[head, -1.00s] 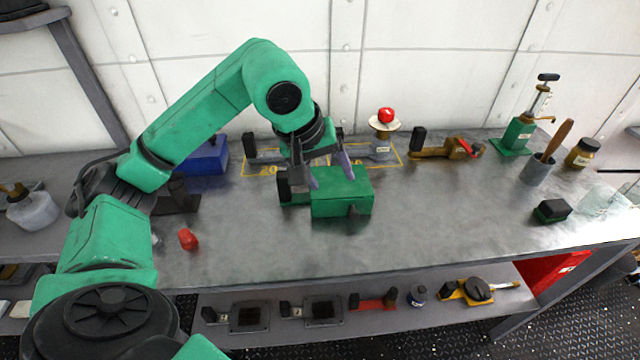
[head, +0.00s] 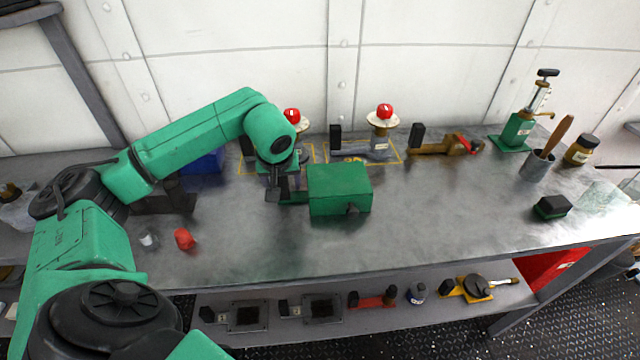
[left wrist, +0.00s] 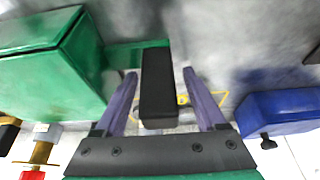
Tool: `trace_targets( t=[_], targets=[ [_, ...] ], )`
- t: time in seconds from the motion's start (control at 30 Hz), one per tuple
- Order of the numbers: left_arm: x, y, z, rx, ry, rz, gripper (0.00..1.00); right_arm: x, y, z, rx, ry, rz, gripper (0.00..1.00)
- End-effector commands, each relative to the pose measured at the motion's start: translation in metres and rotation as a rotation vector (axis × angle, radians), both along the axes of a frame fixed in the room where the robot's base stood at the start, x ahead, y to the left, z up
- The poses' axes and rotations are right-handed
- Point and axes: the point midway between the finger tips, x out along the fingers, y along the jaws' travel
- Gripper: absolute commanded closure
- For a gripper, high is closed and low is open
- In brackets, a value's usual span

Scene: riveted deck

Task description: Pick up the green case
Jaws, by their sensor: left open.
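The green case (head: 340,190) sits on the grey workbench, with a green bar at its left side leading to a black handle block (head: 272,194). In the left wrist view the case (left wrist: 50,75) fills the upper left. My left gripper (head: 284,184) is low at the left of the case, its fingers mostly hidden in the head view. In the left wrist view its two purple fingers (left wrist: 158,82) are open, one on each side of the black handle (left wrist: 158,85), with visible gaps. My right gripper is not in view.
A blue box (head: 203,161) stands behind my left forearm. Two red-knobbed devices (head: 384,125) stand behind the case in yellow outlines. A red object (head: 184,239) lies near the front left. The bench (head: 440,215) right of the case is clear.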

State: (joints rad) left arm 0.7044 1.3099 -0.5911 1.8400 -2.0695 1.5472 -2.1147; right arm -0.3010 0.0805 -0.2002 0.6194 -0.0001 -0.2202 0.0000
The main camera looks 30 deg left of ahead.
Motion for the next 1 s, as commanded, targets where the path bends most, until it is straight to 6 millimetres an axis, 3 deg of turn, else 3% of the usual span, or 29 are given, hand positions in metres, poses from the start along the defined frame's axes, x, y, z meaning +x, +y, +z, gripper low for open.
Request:
trace_targets(
  t=[0.13,0.17,0.3,0.33,0.37,1.0],
  targets=[
    [0.0003,-0.0001,-0.0002,0.000,-0.001,0.000,0.28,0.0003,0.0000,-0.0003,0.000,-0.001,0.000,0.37],
    [0.0003,-0.0001,-0.0001,0.000,-0.001,0.000,0.31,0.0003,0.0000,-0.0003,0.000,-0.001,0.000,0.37],
    [0.0002,-0.0002,0.0000,-0.001,-0.001,0.000,0.85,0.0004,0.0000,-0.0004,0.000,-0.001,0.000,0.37],
    [0.0002,-0.0002,0.0000,-0.001,-0.001,0.000,0.96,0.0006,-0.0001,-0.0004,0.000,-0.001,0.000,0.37],
    [0.0001,-0.0003,0.0001,-0.001,-0.001,0.000,1.00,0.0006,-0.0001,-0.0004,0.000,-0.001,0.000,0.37],
    [0.0002,-0.0002,0.0005,-0.001,-0.001,0.001,1.00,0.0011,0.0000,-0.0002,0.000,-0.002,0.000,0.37]
  ],
)
